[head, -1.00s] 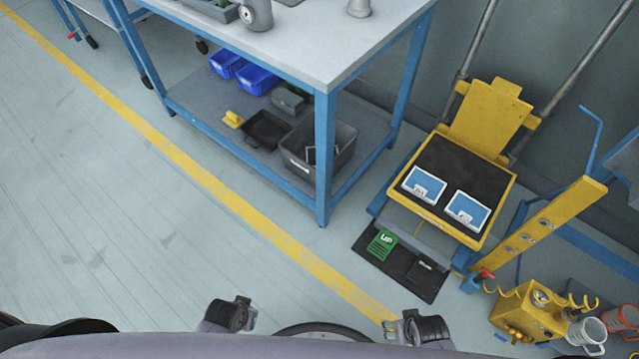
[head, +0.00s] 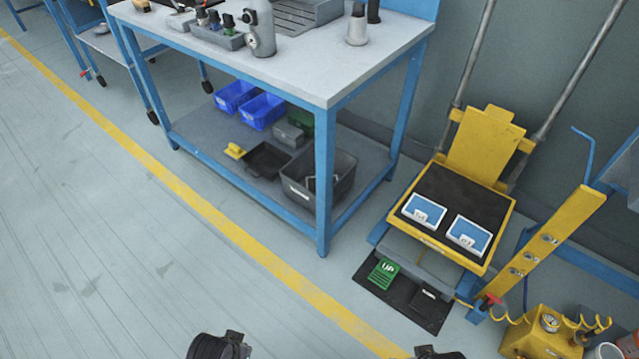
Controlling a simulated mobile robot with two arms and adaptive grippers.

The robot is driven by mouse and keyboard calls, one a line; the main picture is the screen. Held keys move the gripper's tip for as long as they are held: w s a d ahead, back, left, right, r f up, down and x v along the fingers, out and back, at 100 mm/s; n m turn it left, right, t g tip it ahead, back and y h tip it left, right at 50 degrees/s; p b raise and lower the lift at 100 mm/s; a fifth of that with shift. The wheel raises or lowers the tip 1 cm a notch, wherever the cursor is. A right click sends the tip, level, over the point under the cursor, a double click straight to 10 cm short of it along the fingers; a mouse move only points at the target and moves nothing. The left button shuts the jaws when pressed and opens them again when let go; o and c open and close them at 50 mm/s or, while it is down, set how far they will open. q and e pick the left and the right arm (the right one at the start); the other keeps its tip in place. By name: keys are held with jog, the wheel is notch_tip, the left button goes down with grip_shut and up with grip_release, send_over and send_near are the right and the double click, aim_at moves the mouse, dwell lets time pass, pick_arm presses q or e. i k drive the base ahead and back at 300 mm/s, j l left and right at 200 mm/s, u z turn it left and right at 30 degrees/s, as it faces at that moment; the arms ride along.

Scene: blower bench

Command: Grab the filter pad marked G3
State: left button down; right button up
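Two blue filter pads with white borders and small white tags lie side by side on the black top of a yellow lift platform (head: 432,242). They are the left pad (head: 423,209) and the right pad (head: 470,234). The tag marks are too small for me to read surely, so I cannot tell which is G3. Dark parts at the ends of my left arm (head: 218,346) and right arm (head: 438,353) show at the bottom edge, cut off by the frame. Their fingers cannot be made out. Both are well apart from the pads.
A blue-framed bench (head: 330,90) stands left of the lift, with bins on its lower shelf. A black mat (head: 365,272) with a green UP pedal (head: 383,274) lies before the lift. A yellow post (head: 540,240) and yellow box (head: 545,335) stand right. The floor in front is clear.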

aim_at(465, 233)
jog(key=z, duration=1.1)
